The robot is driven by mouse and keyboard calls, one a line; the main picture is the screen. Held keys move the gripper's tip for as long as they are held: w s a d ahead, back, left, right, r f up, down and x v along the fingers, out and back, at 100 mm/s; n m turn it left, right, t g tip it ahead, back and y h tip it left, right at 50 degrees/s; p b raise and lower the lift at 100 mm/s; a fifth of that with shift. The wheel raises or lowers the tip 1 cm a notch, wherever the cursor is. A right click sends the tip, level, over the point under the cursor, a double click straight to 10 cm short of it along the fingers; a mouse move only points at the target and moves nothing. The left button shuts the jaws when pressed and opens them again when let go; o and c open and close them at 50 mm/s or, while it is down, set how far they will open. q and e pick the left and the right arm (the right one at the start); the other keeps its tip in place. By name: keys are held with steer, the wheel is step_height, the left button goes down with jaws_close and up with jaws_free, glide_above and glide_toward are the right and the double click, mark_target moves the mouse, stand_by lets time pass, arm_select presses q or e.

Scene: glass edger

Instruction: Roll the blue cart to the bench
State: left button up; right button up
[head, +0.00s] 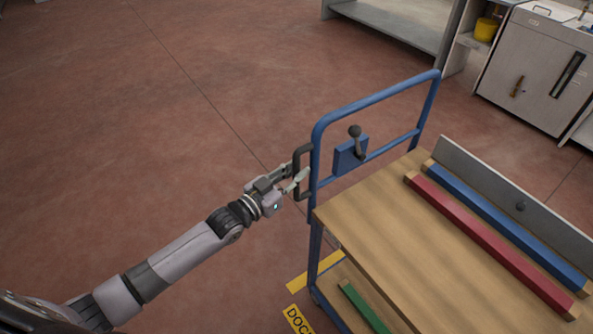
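The blue cart (320,133) stands at the right, with a blue tube frame and a wooden top deck (365,218). A black D-shaped side handle (297,154) sits on the near-left post of its frame. My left gripper (298,172) is at this handle, its fingers reaching around the handle's upright bar. I cannot tell whether they are closed on it. A blue plate with a black-knobbed lever (356,141) is fixed to the frame. A grey bench-like unit (395,28) with a low shelf stands at the top; whether it is the bench is unclear. My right gripper is out of view.
A red bar (490,244) and a blue bar (510,225) lie on the deck beside a grey upright panel (500,185). A green bar (362,307) shows below. Yellow floor marking (318,271) lies by the cart. A cabinet (530,75) stands top right. The left floor is clear.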

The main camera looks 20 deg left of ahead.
arm_select(q)
jaws_close()
stand_by(0.3)
steer(key=shift+s, duration=0.1)
